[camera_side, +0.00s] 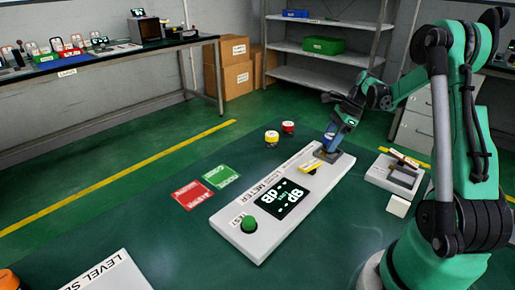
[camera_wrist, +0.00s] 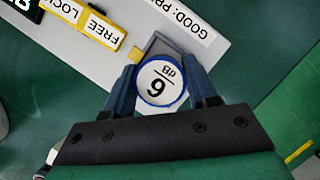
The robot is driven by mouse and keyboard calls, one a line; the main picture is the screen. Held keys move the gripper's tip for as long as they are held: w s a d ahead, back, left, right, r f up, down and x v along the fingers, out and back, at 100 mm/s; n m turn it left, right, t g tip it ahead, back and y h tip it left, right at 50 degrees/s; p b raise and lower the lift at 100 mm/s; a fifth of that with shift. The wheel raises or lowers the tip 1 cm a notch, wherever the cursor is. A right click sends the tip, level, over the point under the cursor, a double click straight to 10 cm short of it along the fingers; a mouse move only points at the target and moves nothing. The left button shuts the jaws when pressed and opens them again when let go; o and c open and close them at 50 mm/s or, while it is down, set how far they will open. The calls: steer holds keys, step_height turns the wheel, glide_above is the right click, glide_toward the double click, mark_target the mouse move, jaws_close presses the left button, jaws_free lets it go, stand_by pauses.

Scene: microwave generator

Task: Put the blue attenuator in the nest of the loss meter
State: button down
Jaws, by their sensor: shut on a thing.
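My gripper (camera_side: 336,133) points down over the far end of the long white loss meter (camera_side: 231,221). It is shut on the blue attenuator (camera_wrist: 159,83), whose round white top with a blue rim reads "6 dB" in the wrist view. In the side view the attenuator (camera_side: 331,138) is a small blue shape at the fingertips, at the dark square nest (camera_side: 344,160). The grey nest (camera_wrist: 160,43) shows partly behind the attenuator in the wrist view. I cannot tell whether the attenuator is seated. The yellow lever (camera_wrist: 84,21) beside the nest has FREE and LOCK labels.
The meter has a dark display (camera_side: 281,198) and a green TEST button (camera_side: 249,224). Red (camera_side: 193,194) and green (camera_side: 220,177) cards lie left. Yellow (camera_side: 271,139) and red (camera_side: 288,128) jars stand behind. A grey device (camera_side: 394,173) and white block (camera_side: 399,206) are right.

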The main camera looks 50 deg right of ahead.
steer(key=shift+f, duration=0.7)
steer(key=c, duration=0.5)
jaws_free()
steer(key=shift+f, duration=0.15)
steer(key=shift+c, duration=0.2)
steer(key=v, duration=1.2)
steer(key=w+a+r+n+h, duration=0.2)
steer(key=w+a+n, duration=0.2)
steer(key=a+n, duration=0.75)
steer(key=s+a+f+n+t, duration=0.1)
steer(key=a+n+t, duration=0.1)
steer(key=a+n, duration=0.5)
steer(key=s+a+f+n+t+h, duration=0.1)
steer(key=s+a+n+t, duration=0.1)
steer(key=a+n, duration=0.6)
steer(key=shift+a+f, duration=0.35)
steer(key=shift+a, duration=0.8)
steer(key=shift+n, duration=0.25)
